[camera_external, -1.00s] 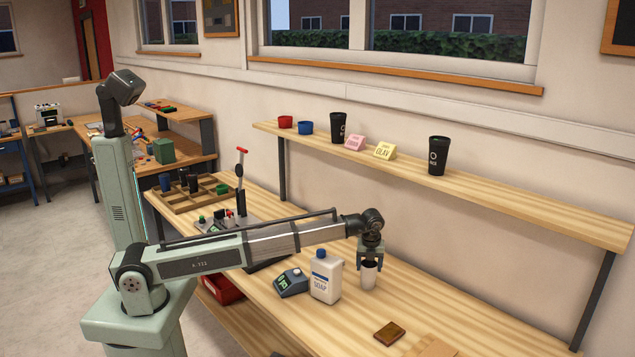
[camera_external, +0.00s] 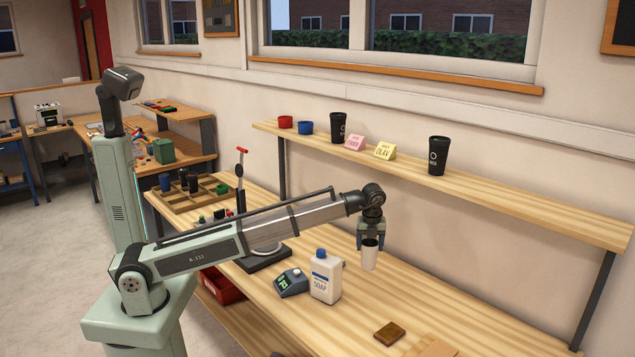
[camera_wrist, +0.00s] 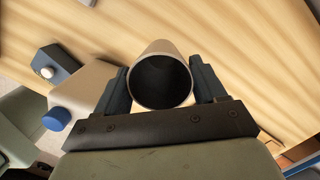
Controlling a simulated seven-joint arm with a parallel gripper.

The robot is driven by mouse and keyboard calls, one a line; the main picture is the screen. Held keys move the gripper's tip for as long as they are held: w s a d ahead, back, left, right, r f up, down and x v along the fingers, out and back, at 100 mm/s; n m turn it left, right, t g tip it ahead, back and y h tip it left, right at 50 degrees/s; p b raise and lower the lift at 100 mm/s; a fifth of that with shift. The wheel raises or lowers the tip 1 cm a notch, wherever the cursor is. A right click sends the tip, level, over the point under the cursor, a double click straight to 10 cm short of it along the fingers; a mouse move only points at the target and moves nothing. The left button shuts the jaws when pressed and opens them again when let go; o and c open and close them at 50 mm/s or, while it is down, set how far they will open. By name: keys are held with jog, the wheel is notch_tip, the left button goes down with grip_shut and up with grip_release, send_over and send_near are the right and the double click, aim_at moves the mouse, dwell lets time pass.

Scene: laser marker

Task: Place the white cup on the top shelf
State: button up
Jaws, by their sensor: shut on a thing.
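The white cup (camera_external: 370,256) is upright between the fingers of my gripper (camera_external: 370,238). My gripper is shut on it near the rim and holds it above the workbench. In the wrist view the cup (camera_wrist: 161,78) shows its dark open mouth, with a finger of my gripper (camera_wrist: 161,88) on each side. The top shelf (camera_external: 520,203) runs along the wall behind the bench, higher than the cup. Its right half is bare.
A soap bottle (camera_external: 325,277) and a small device (camera_external: 292,283) stand on the bench left of the cup.

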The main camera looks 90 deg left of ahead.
jog(key=s+d+n+g, duration=0.1)
jog(key=s+d+n, duration=0.35)
jog(key=d, duration=0.35)
jog(key=s+d+f+n, duration=0.1)
jog(key=s+d+n, duration=0.35)
jog(key=d, duration=0.35)
jog(key=s+d+n+g, duration=0.1)
jog(key=s+d+n, duration=0.2)
jog(key=s+d, duration=0.35)
jog(key=w+a+r+n+h, duration=0.1)
jog(key=w+a+r+n, duration=0.1)
jog(key=w+a, duration=0.5)
jog(key=w+a+r+n, duration=0.3)
jog(key=w+a, duration=0.1)
jog(key=a, duration=0.8)
jog(key=s+a+f, duration=0.1)
jog(key=s+a, duration=0.4)
jog(key=s, duration=0.3)
jog(key=s+a+f+n, duration=0.15)
jog(key=s+a, duration=0.25)
jog(key=s, duration=0.4)
jog(key=s+a+f+m, duration=0.1)
jog(key=s+a+f, duration=0.1)
jog(key=s+a, duration=0.45)
notch_tip(320, 180, down, 9)
jog(key=d, duration=0.2)
jog(key=shift+s+h, duration=0.3)
jog(key=shift+s, duration=0.15)
jog(key=shift+f+n, duration=0.15)
jog(key=shift+n, duration=0.1)
